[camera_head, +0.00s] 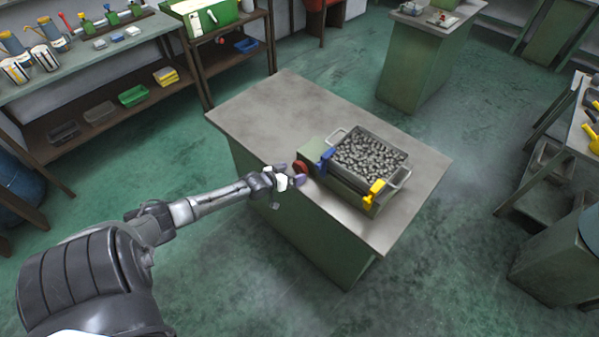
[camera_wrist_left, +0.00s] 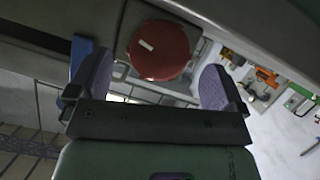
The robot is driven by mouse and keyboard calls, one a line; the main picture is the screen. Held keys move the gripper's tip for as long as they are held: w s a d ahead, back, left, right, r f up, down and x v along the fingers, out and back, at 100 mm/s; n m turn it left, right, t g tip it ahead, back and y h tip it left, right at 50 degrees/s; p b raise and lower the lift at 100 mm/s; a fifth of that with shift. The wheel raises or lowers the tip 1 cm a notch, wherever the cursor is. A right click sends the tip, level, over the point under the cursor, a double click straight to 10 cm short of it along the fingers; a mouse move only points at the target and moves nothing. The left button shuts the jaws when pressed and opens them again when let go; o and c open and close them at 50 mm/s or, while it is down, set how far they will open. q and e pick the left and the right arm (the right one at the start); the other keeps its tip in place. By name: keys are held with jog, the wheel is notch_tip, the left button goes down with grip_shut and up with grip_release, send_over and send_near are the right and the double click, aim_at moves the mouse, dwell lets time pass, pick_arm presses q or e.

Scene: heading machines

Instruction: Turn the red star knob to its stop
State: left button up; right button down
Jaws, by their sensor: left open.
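The red knob (camera_head: 301,167) sits on the near left face of a green machine block (camera_head: 312,149) on the workbench. In the left wrist view the red knob (camera_wrist_left: 160,50) is round with a short pale mark on its face. My left gripper (camera_head: 288,177) is right at the knob in the head view. In the wrist view its two purple-padded fingers (camera_wrist_left: 155,84) are apart, one on each side of the knob, with a gap visible. I cannot tell whether either pad touches it. My right gripper does not show.
A grey metal bin (camera_head: 394,158) full of dark small parts stands beside the block. A blue part (camera_head: 325,160) is close to the knob, and a yellow part (camera_head: 375,190) is at the bin's near corner. The bench top (camera_head: 272,108) is clear at the back left.

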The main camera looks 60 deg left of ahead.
aim_at(298, 171)
pick_arm(q)
jog(key=shift+b+x, duration=0.6)
jog(key=shift+x, duration=1.65)
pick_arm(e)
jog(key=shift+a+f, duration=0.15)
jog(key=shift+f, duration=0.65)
pick_arm(q)
jog(key=shift+c, duration=0.5)
jog(key=c, duration=0.8)
jog(key=m+p, duration=0.1)
jog(key=p, duration=0.1)
jog(key=shift+r+y+p, duration=0.3)
jog(key=shift+p, duration=0.1)
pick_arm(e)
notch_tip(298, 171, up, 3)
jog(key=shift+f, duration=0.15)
pick_arm(q)
jog(key=shift+f+m+y+p, duration=0.25)
jog(key=shift+m+y+p, duration=0.05)
jog(key=shift+m+p, duration=0.2)
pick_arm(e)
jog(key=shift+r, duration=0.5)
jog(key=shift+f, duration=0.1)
